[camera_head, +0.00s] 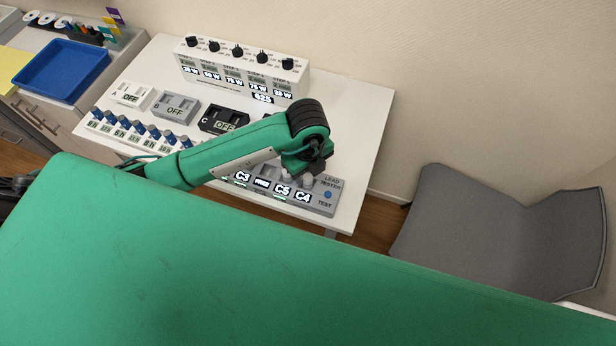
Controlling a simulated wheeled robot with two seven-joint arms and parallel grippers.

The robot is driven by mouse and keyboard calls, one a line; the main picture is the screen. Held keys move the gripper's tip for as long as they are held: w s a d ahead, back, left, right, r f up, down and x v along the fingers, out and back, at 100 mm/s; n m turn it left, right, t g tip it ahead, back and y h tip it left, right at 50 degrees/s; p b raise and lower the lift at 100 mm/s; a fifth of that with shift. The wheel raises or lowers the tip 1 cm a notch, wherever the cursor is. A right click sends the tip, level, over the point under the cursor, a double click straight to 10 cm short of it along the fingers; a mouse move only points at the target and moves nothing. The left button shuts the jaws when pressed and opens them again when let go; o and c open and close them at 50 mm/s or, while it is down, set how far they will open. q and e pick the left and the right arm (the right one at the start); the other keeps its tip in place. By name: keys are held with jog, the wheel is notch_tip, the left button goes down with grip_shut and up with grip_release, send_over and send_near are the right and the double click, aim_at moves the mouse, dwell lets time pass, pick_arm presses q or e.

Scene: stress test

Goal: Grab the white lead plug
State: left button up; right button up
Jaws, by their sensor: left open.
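The grey lead tester (325,207) lies at the front right of the white table, with labels C3, FREE, C5 and C4 along its front. Small pale pieces (309,182) show at its back edge, just below my left gripper. I cannot tell whether one of them is the white lead plug. My left gripper (306,168) points down over the tester, partly hidden by my own green arm and wrist. It is open, and I see nothing held in it. My arm also covers the left part of the tester. My right gripper is out of view.
A white panel with black knobs (240,72) stands at the table's back. White, grey (174,107) and black (222,120) boxes and a row of blue-topped pieces (135,130) fill the left. A blue tray (62,70) is far left; a grey chair (460,215) stands right.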

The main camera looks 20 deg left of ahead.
pick_arm(q)
jog(key=shift+f, duration=0.85)
grip_shut()
jog(key=shift+r, duration=0.1)
